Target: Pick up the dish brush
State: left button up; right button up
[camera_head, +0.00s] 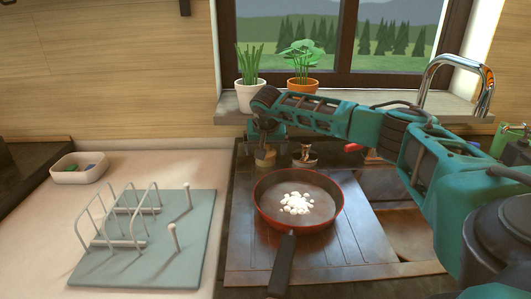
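My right arm reaches in from the right across the back of the stove. Its gripper (265,146) points down at the back left of the stove. A small tan object (265,158) is right below or between its fingers; I cannot tell whether it is held. A similar small tan object with a dark top (305,154) stands just to the right, apart from the gripper. I cannot make out for sure which thing is the dish brush; its bristles do not show clearly. The fingers are too small to tell their opening. My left gripper is not in view.
A red pan (327,214) with white pieces sits on the stove (245,262), handle toward me. A dish rack (191,254) and a white bowl (68,177) are on the left counter. Potted plants (250,94) stand on the sill. A chrome faucet (487,88) is at right.

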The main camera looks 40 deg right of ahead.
jog(key=shift+c, duration=0.4)
jog(key=c, duration=1.1)
